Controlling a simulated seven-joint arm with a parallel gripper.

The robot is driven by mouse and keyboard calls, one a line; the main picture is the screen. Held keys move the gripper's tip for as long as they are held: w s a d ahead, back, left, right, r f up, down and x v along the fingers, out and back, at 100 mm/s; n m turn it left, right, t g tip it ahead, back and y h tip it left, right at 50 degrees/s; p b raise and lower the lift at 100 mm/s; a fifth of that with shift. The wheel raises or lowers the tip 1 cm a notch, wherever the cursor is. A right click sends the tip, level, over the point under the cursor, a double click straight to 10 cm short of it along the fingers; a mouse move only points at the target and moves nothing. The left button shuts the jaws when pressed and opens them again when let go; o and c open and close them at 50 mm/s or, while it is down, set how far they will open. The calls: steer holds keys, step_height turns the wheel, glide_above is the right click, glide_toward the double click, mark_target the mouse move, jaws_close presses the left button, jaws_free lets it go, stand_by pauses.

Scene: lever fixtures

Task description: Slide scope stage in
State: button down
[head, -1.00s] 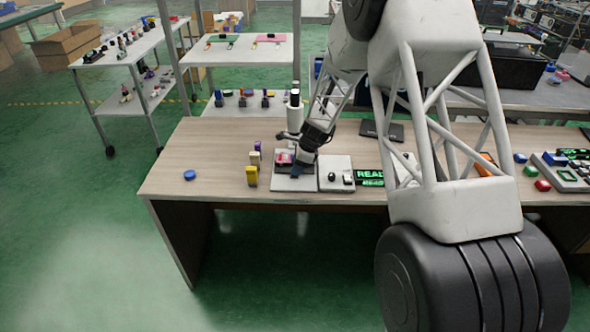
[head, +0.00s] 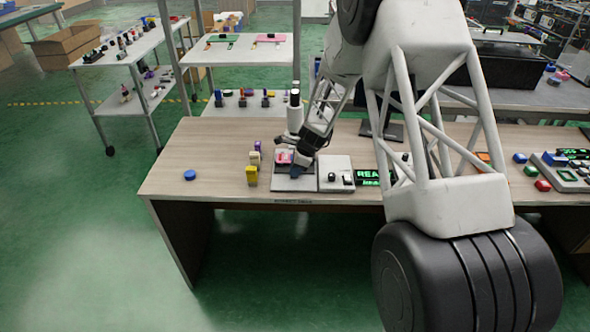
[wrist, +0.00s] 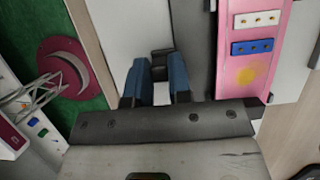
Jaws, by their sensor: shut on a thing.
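The scope (head: 295,112) is a white upright column on a grey base (head: 290,185) near the table's front. Its pink stage (head: 284,157) sits low on the front; in the wrist view the pink plate (wrist: 252,75) lies to the right of my fingers, carrying a white and a blue strip. In the wrist view my gripper's blue fingers (wrist: 159,80) are closed around a small dark block (wrist: 160,62), apparently the stage handle. The fingers hide part of it.
A panel with black knobs (head: 336,174) and a green-lit display (head: 370,177) stand close on the right. Yellow blocks (head: 252,175) stand just left of the base, and a blue disc (head: 189,175) lies farther left. The table's left end is mostly clear.

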steer(key=shift+w, duration=1.95)
steer(key=c, duration=1)
jaws_free()
steer(key=shift+c, duration=0.2)
steer(key=v, duration=0.7)
steer(key=shift+d+r, duration=0.25)
steer(key=shift+r, duration=0.1)
